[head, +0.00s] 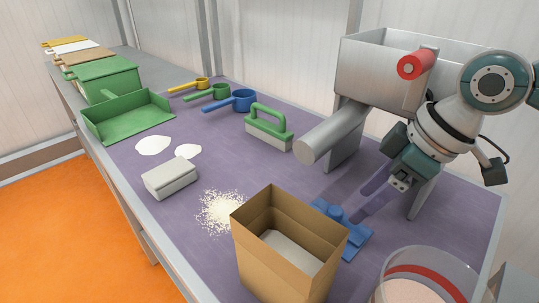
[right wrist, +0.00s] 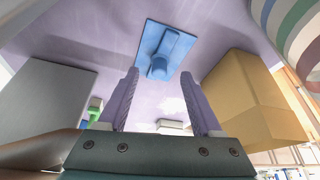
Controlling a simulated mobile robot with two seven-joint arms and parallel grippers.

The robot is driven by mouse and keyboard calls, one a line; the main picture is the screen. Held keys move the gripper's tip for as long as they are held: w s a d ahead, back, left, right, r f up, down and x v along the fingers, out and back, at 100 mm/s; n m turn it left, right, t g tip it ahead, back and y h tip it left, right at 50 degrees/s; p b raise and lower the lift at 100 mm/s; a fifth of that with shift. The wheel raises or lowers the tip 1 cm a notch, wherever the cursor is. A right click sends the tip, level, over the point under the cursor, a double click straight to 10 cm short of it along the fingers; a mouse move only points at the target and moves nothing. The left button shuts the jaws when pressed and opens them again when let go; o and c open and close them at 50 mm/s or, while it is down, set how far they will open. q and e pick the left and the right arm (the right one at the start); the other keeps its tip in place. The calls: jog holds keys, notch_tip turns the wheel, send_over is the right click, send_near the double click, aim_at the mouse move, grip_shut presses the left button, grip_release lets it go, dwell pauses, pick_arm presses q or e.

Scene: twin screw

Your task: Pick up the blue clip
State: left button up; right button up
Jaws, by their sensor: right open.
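The blue clip (head: 343,228) lies on the purple work surface behind the cardboard box, which hides a small part of it in the head view. In the right wrist view, the clip (right wrist: 163,47) is a flat blue plate with a raised bar and a round knob, beyond the fingertips. My right gripper (head: 364,198) is open and empty, with its purple fingers pointing toward the clip and apart from it. In the right wrist view, the knob lines up roughly with the gap between the fingers (right wrist: 160,80). My left gripper is out of view.
An open cardboard box (head: 258,268) stands close in front of the clip. A steel hopper machine (head: 375,75) stands behind my right gripper. A clear container with a red band (head: 425,275) is at the near right. A green-handled brush (head: 268,130) and spilled grains (head: 222,210) lie further left.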

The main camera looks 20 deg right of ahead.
aim_at(339, 211)
jog(key=shift+w+a, duration=0.4)
jog(key=shift+w, duration=0.15)
jog(key=b+x, duration=0.1)
jog(key=x, duration=0.4)
jog(key=shift+w+a, duration=0.1)
grip_shut()
